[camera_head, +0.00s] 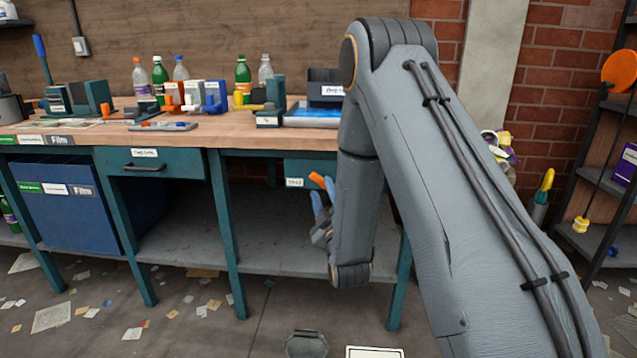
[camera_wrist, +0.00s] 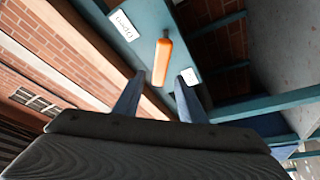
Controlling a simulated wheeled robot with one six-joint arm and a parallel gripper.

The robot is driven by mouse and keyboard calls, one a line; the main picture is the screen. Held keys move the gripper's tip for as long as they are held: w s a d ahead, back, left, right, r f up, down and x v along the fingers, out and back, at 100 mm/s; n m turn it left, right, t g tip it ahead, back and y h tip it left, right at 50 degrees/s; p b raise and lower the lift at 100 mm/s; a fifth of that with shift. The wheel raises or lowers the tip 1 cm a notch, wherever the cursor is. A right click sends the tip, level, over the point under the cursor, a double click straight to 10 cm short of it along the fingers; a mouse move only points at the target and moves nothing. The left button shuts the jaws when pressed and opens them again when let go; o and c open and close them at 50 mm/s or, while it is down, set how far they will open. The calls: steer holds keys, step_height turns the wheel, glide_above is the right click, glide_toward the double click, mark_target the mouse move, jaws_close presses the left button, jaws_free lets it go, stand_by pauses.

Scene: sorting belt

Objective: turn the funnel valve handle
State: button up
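The valve handle is an orange bar (camera_wrist: 162,62) on a teal panel (camera_wrist: 175,20) in the wrist view. It points towards the camera, between my two fingertips, with a gap on each side. A white label reading "Open" (camera_wrist: 122,25) is left of it, and another white label (camera_wrist: 190,77) is by the right fingertip. My gripper (camera_wrist: 163,80) is open. In the head view the orange handle (camera_head: 317,180) shows in front of the bench's teal front, by my gripper (camera_head: 322,194). Contact between fingers and handle cannot be told there.
The wooden bench top (camera_head: 230,137) above holds bottles, clamps and a blue tray (camera_head: 312,122). A lower shelf (camera_head: 240,255) lies beneath. A blue bin (camera_head: 88,205) stands left. Paper scraps litter the floor. A dark rack (camera_head: 600,180) stands at the right.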

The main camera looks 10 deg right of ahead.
mark_target(320, 182)
steer(key=x, duration=0.5)
steer(key=shift+w+r+b, duration=0.1)
steer(key=shift+w+b, duration=0.25)
steer(key=shift+b, duration=0.05)
steer(key=shift+c, duration=0.5)
jaws_close()
